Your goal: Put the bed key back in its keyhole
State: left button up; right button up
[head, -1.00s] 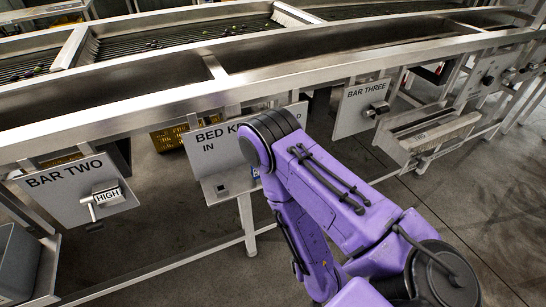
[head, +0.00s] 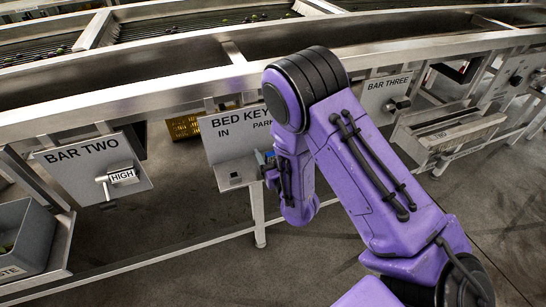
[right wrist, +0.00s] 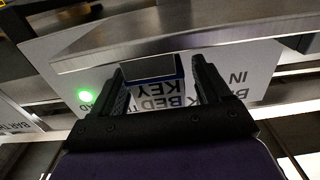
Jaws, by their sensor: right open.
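The bed key panel (head: 226,152), lettered "BED KEY", "IN" and a cut-off "PARK", hangs under the machine's rail. A small dark square opening (head: 235,178) sits on its lower ledge below "IN". My right arm covers the panel's right part. My right gripper (head: 267,160) is at the panel's right side, mostly hidden by my arm. In the right wrist view my right gripper (right wrist: 160,75) is open. A blue-edged grey block (right wrist: 152,68), seemingly the bed key, lies between its fingers; contact cannot be told. Upside-down "BED" and "KEY" lettering shows there. My left gripper is out of view.
The "BAR TWO" panel (head: 88,165) with its "HIGH" handle (head: 122,176) is at left. The "BAR THREE" panel (head: 385,97) is at right. A grey bin (head: 30,235) stands at lower left. A green light (right wrist: 85,96) glows in the right wrist view.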

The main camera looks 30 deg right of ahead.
jog(key=shift+w+d+f, duration=0.1)
jog(key=shift+w, duration=0.2)
jog(key=c, duration=1)
jog(key=shift+r, duration=0.45)
notch_tip(320, 180, up, 3)
jog(key=shift+f+p, duration=0.15)
jog(key=shift+p, duration=0.15)
jog(key=s+a+r+p, duration=0.1)
jog(key=s+r+p, duration=0.2)
jog(key=s+p, duration=0.1)
jog(key=s+a+r+p, duration=0.1)
jog(key=s+r+p, duration=0.2)
jog(key=s+p, duration=0.2)
jog(key=s+a+r+p, duration=0.1)
jog(key=s+r+p, duration=0.2)
jog(key=s+p, duration=0.1)
jog(key=shift+s+a+r+p, duration=0.1)
jog(key=shift+s+r+p, duration=0.25)
jog(key=shift+p, duration=0.45)
jog(key=shift+f, duration=0.15)
